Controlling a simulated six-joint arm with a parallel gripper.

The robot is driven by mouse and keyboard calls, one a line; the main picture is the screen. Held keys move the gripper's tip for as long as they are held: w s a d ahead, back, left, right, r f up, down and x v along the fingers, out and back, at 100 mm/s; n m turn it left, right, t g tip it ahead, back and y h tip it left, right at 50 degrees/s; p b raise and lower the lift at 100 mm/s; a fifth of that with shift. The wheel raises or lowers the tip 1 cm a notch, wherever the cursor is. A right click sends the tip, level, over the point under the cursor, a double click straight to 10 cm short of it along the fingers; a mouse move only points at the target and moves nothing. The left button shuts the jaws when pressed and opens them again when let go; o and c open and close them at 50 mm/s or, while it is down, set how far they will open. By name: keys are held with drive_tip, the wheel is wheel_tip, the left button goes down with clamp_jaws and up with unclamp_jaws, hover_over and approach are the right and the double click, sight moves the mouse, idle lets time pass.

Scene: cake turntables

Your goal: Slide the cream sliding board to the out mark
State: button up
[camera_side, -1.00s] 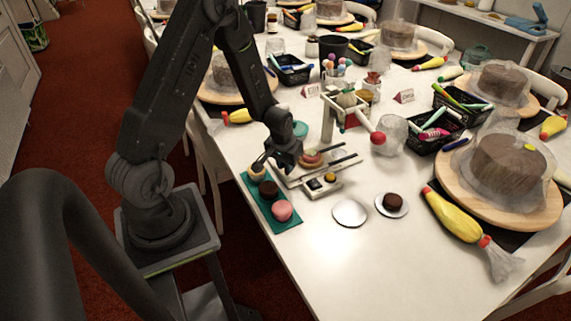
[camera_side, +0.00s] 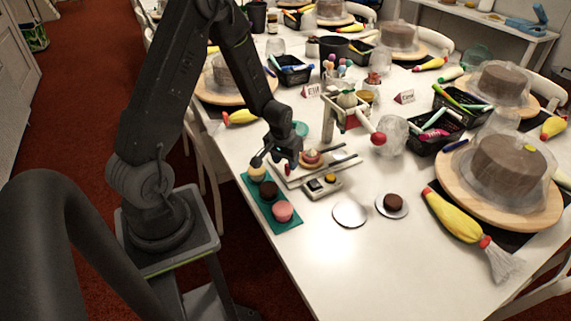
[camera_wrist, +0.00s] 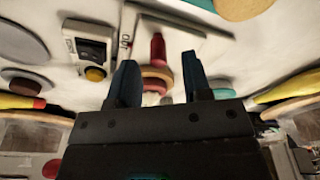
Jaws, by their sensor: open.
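The cream sliding board (camera_side: 296,176) lies in a pale fixture with dark rails on the white table. A round pastry with pink and red on it (camera_side: 311,158) sits on the board. In the wrist view, the board (camera_wrist: 192,42) carries a red knob (camera_wrist: 158,47), and a tan and pink round thing shows between my fingers. A small OUT label (camera_wrist: 125,42) is beside the board. My gripper (camera_side: 275,164) is open at the board's near left end, its fingers (camera_wrist: 158,78) apart either side of the knob's line. I cannot tell whether they touch anything.
A green mat (camera_side: 262,218) with several round sweets lies just left of the board. A small device with a yellow button (camera_side: 331,178) stands in front. A clamp stand with a red knob (camera_side: 378,138) rises behind. Two discs (camera_side: 350,213) lie to the right.

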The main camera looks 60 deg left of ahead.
drive_tip(key=shift+r, duration=2.55)
drive_tip(key=shift+r, duration=0.1)
